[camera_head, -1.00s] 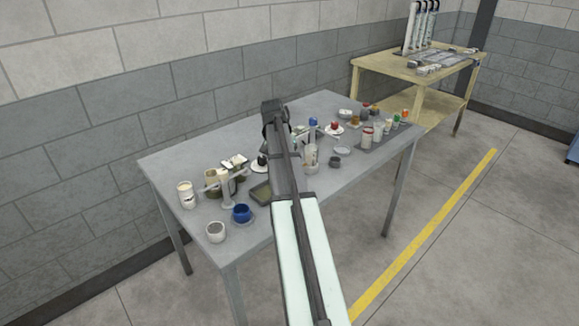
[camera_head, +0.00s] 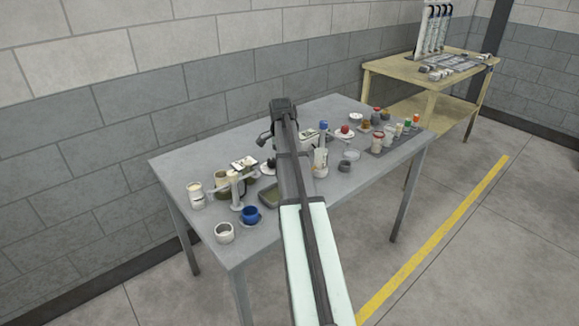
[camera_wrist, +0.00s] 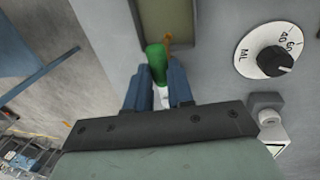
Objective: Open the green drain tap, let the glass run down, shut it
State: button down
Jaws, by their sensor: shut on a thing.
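The green drain tap (camera_wrist: 156,55) shows in the wrist view, at the top middle between my two blue-grey fingers. My gripper (camera_wrist: 161,78) is shut on it. A white part (camera_wrist: 163,98) shows lower down between the fingers, and a small orange-brown piece (camera_wrist: 169,38) lies just past the tap. In the head view my arm hides the tap and the fingers. I cannot make out which vessel is the glass or its level. An olive tray (camera_wrist: 180,20) lies beyond the tap; it also shows beside my arm in the head view (camera_head: 269,198).
A white dial (camera_wrist: 254,60) with a black knob, marked ML, sits right of the fingers in the wrist view. In the head view, a blue cup (camera_head: 251,216), a white cup (camera_head: 224,233) and a blue-capped bottle (camera_head: 320,160) stand near my arm. The grey table's back left (camera_head: 205,150) is clear.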

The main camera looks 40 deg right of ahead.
dwell(0.3)
jog(key=c, duration=1)
grip_release()
jog(key=shift+r, duration=0.1)
notch_tip(320, 180, up, 7)
jog(key=w, duration=0.1)
jog(key=shift+w, duration=0.25)
